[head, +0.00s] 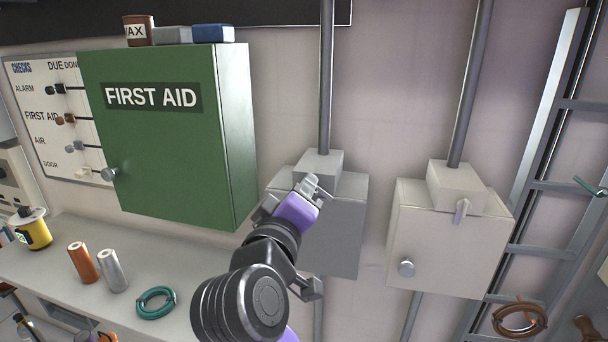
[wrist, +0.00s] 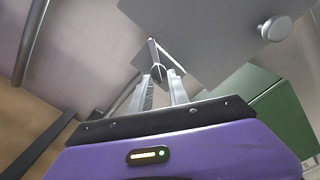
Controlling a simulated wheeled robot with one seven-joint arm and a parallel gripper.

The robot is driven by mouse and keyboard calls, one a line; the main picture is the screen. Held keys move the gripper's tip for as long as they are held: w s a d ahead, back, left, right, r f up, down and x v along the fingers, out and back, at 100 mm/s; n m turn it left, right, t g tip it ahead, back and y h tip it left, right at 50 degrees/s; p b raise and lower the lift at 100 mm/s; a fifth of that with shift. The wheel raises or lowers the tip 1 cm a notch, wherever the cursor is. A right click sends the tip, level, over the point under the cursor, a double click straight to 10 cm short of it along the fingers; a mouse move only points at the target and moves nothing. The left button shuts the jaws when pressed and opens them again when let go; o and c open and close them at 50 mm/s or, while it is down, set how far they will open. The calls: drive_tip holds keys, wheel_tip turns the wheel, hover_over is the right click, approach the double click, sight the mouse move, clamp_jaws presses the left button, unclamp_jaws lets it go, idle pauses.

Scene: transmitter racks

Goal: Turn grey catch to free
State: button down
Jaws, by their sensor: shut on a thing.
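The grey box (head: 342,228) hangs on the wall between the green first aid cabinet and a cream box. It also fills the top of the wrist view (wrist: 215,30), with its round knob (wrist: 274,28) at the right. My gripper (head: 313,187) is at the top front of the grey box, and its fingers cover much of that spot in the head view. In the wrist view the two fingers (wrist: 163,84) are closed around the small grey catch (wrist: 156,56) at the box's edge. The catch's exact angle is hard to tell.
The cream box (head: 446,245), with its own catch (head: 461,211) and knob, hangs at right. The green first aid cabinet (head: 165,150) stands close on the left. A ladder (head: 545,190) is at far right. A bench (head: 60,250) holds rolls and a teal coil.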

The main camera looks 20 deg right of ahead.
drive_tip(key=shift+a+f+n+p, duration=0.1)
drive_tip(key=shift+n+p, duration=0.1)
drive_tip(key=shift+n, duration=0.95)
drive_tip(key=shift+d+f+n+p, duration=0.15)
drive_tip(key=shift+n+p, duration=0.1)
drive_tip(key=shift+n, duration=0.95)
drive_tip(key=shift+a+f+n+p, duration=0.1)
drive_tip(key=shift+a+n+p, duration=0.1)
drive_tip(key=shift+n, duration=0.95)
drive_tip(key=c, duration=1.3)
unclamp_jaws()
drive_tip(key=shift+o, duration=0.2)
drive_tip(key=b+v, duration=0.2)
drive_tip(key=v, duration=0.5)
drive_tip(key=shift+s+a, duration=0.2)
drive_tip(key=shift+s, duration=0.1)
